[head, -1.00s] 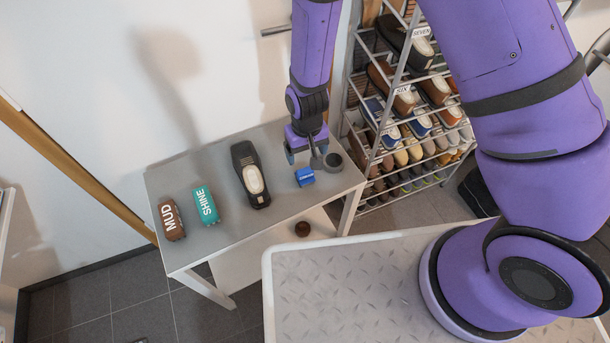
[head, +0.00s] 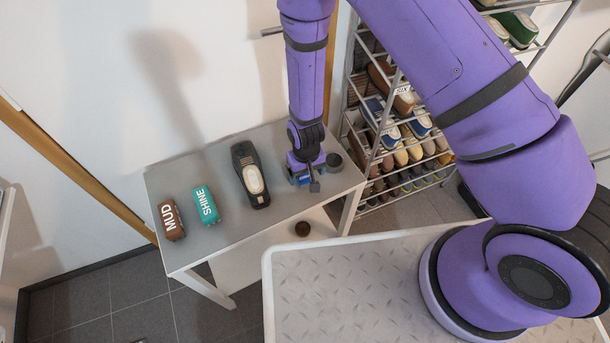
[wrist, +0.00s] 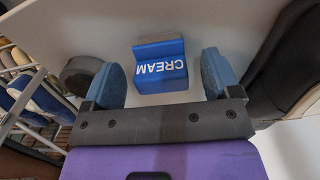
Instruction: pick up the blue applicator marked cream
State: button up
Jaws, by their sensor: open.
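The blue applicator (wrist: 160,66) marked CREAM lies on the grey table, seen in the wrist view between and just beyond my two blue fingertips. My gripper (wrist: 165,80) is open, with a gap on each side of the applicator. In the head view my gripper (head: 305,177) is low over the right end of the table and covers most of the applicator; only bits of blue show there, and I cannot tell finger from applicator.
A dark round tin (head: 334,162) stands close right of my gripper. A shoe rack (head: 400,140) stands right of the table (head: 222,237).

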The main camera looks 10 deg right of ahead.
jog(key=shift+f, duration=0.9)
jog(key=c, duration=1.1)
jog(key=shift+r, duration=0.1)
